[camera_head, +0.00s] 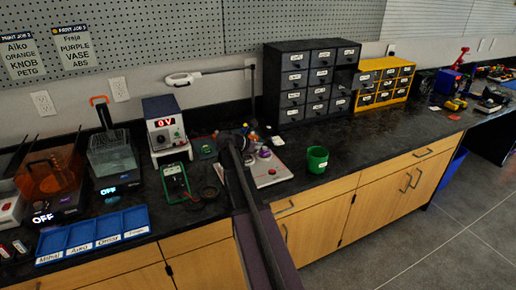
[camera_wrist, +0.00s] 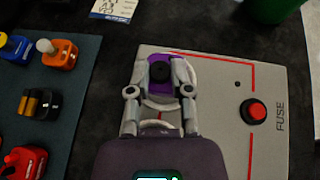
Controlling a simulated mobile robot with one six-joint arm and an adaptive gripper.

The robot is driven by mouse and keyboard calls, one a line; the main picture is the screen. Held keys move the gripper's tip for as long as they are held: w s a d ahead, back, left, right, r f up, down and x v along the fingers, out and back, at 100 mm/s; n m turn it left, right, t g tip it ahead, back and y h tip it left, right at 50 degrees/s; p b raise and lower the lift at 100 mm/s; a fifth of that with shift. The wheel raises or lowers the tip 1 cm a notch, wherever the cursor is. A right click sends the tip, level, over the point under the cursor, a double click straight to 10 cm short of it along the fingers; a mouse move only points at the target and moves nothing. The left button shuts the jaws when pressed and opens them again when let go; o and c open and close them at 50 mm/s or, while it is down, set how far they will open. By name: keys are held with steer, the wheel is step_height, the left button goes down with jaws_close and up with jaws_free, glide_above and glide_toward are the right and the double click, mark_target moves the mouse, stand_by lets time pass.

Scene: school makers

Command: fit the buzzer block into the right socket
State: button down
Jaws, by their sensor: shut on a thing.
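The buzzer block, purple with a black round top (camera_wrist: 160,72), is between the fingers of my gripper (camera_wrist: 160,84) in the wrist view. The gripper is shut on it. The block is over the left part of a light grey board (camera_wrist: 215,75) with red lines, a red button (camera_wrist: 253,111) and the word FUSE. My gripper and the block cover the board beneath them, so I cannot make out the right socket or tell whether the block touches the board. In the head view the board (camera_head: 268,180) lies on the dark counter, partly behind my arm.
A dark mat (camera_wrist: 75,125) left of the board bears a blue block (camera_wrist: 14,48), an orange block (camera_wrist: 61,54), a dark block (camera_wrist: 40,103) and a red block (camera_wrist: 24,162). A green mug (camera_head: 317,160) stands right of the board. Drawer cabinets (camera_head: 310,85) stand behind.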

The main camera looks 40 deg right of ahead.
steer(key=shift+f+b, duration=0.6)
stand_by(0.4)
steer(key=c, duration=0.8)
jaws_free()
steer(key=shift+a+r, duration=0.1)
steer(key=shift+p+v, duration=0.9)
steer(key=shift+v, duration=0.7)
steer(key=shift+p+v, duration=1.75)
steer(key=shift+v, duration=2)
steer(key=shift+s, duration=0.1)
